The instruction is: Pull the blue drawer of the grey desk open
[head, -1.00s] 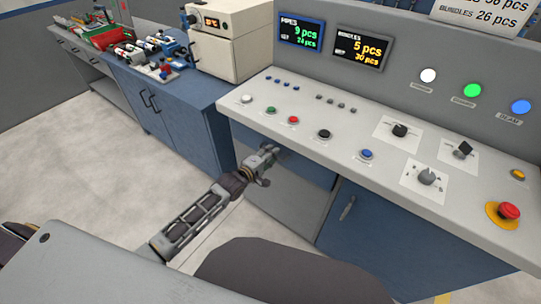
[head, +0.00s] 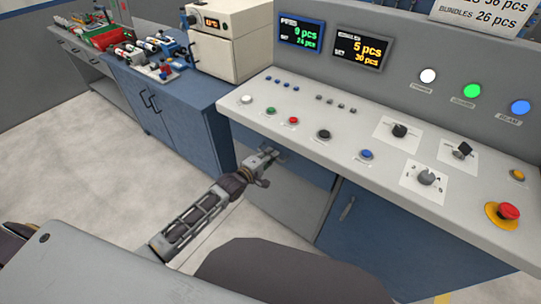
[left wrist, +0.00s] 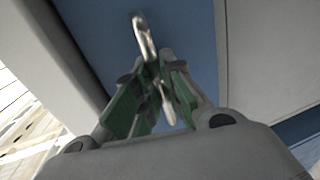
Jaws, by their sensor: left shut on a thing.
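The grey desk (head: 375,182) has a sloped control panel on top and a blue drawer (head: 311,172) under its left part. My left gripper (head: 273,155) is at the front of this drawer. In the left wrist view the drawer's metal handle (left wrist: 143,38) stands against the blue front, and the gripper's green-padded fingers (left wrist: 157,68) are closed around its lower part. The drawer looks shut or nearly so; a small gap cannot be told. My right gripper is not in view.
A blue cupboard door with a handle (head: 347,208) is to the right, below the panel. A red emergency button (head: 509,212) sits at the panel's right. A blue cabinet (head: 170,105) stands at the left. The floor before it is free.

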